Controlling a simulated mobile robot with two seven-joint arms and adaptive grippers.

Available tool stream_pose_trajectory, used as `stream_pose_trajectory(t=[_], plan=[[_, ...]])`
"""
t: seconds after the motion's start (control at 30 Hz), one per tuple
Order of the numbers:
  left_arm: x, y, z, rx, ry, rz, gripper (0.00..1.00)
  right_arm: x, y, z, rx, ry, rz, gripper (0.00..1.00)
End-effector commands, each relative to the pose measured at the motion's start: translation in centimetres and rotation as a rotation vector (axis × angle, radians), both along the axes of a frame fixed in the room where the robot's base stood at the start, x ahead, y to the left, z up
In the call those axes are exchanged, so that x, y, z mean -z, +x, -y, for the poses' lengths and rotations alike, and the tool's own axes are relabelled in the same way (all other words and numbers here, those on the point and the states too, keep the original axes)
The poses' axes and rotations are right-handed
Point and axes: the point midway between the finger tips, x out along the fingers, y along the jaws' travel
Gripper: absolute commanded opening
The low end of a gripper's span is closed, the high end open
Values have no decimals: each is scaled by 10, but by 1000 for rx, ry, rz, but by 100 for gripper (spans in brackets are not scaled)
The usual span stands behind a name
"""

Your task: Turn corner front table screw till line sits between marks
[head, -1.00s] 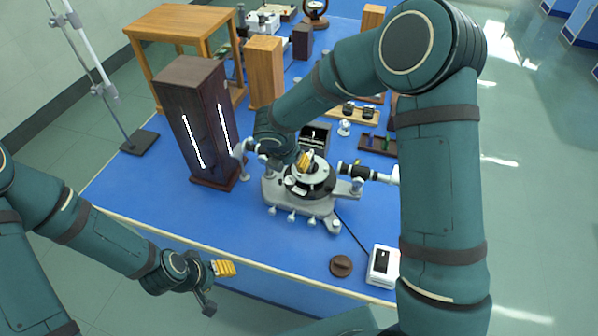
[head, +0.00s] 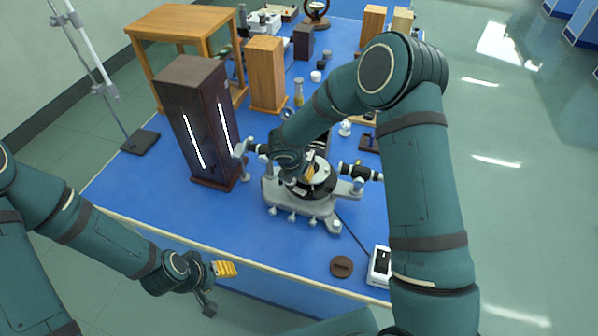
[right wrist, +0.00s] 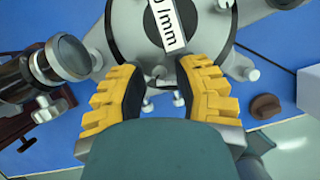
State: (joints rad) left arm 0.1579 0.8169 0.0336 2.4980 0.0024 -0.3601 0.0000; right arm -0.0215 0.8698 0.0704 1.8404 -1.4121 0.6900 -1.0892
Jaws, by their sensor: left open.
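The grey spectrometer (head: 325,212) stands on the blue bench, with a round table in its middle (head: 322,174). My right gripper (head: 308,172) is low over that table, partly hidden by its own arm. In the right wrist view its yellow-padded fingers (right wrist: 158,95) are apart with nothing visibly held. Small silver screws (right wrist: 147,104) show between the fingers; I cannot tell which is the corner front one. The white display box (head: 378,266) is partly covered by my right arm. My left gripper (head: 216,287) is open and empty at the bench's front edge.
A tall dark lamp housing (head: 188,105) with bright slits stands left of the spectrometer. A brown round knob-like disc (head: 341,266) lies near the front edge. A wooden block (head: 265,75) stands behind. The front left bench is clear.

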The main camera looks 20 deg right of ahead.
Motion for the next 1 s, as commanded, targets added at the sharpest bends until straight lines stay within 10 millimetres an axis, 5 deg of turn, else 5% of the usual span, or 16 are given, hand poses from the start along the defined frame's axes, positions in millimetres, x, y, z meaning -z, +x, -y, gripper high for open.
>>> stream_pose_trajectory(t=[0.07,1.0], plan=[[0,0,0,0,0,0,54,0,0,0,0,0,0,0],[2,0,0,0,0,0,54,0,1,1,43,-3,2,0]])
